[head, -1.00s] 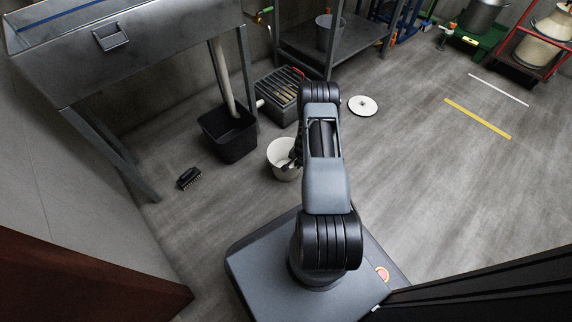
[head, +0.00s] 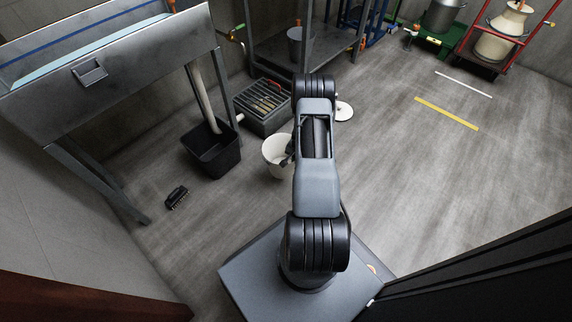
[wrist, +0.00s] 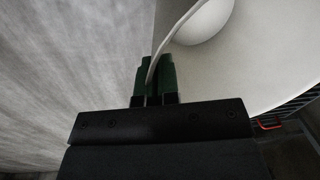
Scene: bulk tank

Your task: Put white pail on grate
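The white pail (head: 273,158) is upright just left of my arm in the head view, its right side hidden by the arm. In the wrist view the pail (wrist: 265,70) fills the upper right, with its rim between the green fingertips of my gripper (wrist: 154,78). The gripper is shut on that rim; in the head view it is mostly hidden by my arm. The grate (head: 264,98) is the slatted top of a grey box behind the pail. Its bars and a red handle show at the wrist view's right edge. The pail is apart from the grate, in front of it.
A black bin (head: 213,158) stands left of the pail, under a pipe from the steel tank (head: 110,85). A black brush (head: 176,197) lies on the floor at left. A white lid (head: 343,112) lies right of the grate box. A steel rack (head: 270,52) stands behind. Floor at right is clear.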

